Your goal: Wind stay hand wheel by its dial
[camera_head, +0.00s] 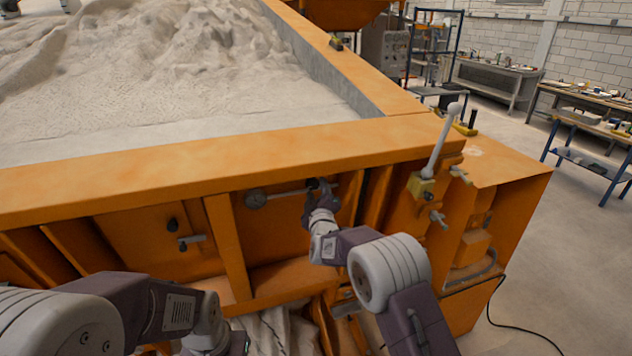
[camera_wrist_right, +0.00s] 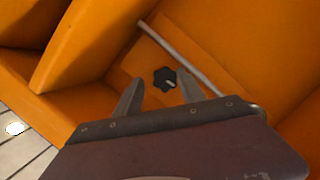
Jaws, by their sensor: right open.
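The stay hand wheel is a small black lobed knob (camera_wrist_right: 164,78) on the orange panel, beside a thin grey rod (camera_wrist_right: 182,58). In the head view its black top (camera_head: 313,184) shows just past my right gripper. My right gripper (camera_head: 320,195) is open at the wheel. In the right wrist view its two fingertips (camera_wrist_right: 157,87) stand either side of the knob's near edge; contact cannot be told. My left gripper (camera_head: 236,342) is low in the head view, partly cut off.
The orange sandbed frame (camera_head: 190,165) overhangs the recessed panel, with upright ribs (camera_head: 228,245) either side. A lever with a white ball (camera_head: 452,108) stands to the right. A black knob and grey handle (camera_head: 190,240) are on the left panel. A cable lies on the floor at right.

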